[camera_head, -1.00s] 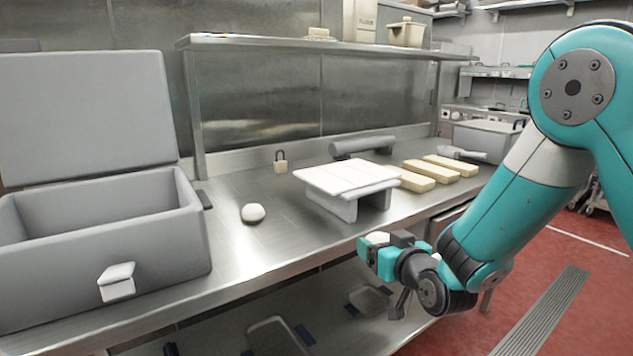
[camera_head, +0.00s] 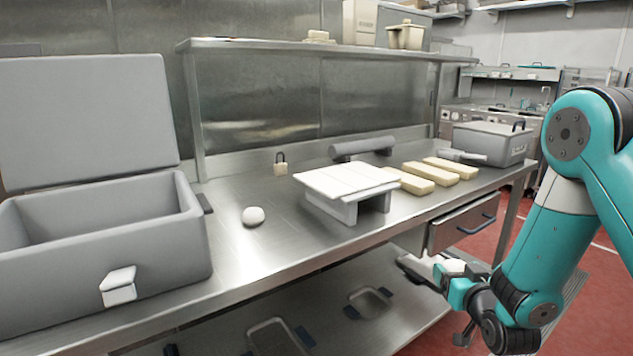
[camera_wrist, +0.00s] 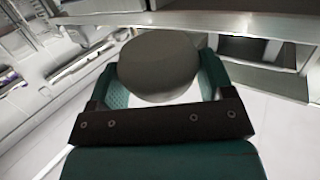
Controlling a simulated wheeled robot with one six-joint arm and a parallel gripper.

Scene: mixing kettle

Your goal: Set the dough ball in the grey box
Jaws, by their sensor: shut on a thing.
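My gripper (camera_head: 456,276) is shut on a pale round dough ball (camera_head: 453,265), low in front of the counter at the right. In the wrist view the held dough ball (camera_wrist: 158,66) looks grey in shadow and fills the space between the fingers (camera_wrist: 160,75). A second white dough ball (camera_head: 253,216) lies on the counter, apart from my gripper. The open grey box (camera_head: 60,285) stands at the left end of the counter, its lid raised at the back. The part of its inside that shows looks empty; its near floor is hidden.
A white slatted stand (camera_head: 345,185), several pale yellow blocks (camera_head: 415,183) and a padlock-shaped item (camera_head: 280,165) are on the counter (camera_head: 215,270). A closed grey container (camera_head: 490,142) stands at the far right. A drawer (camera_head: 463,222) and a lower shelf are under the counter.

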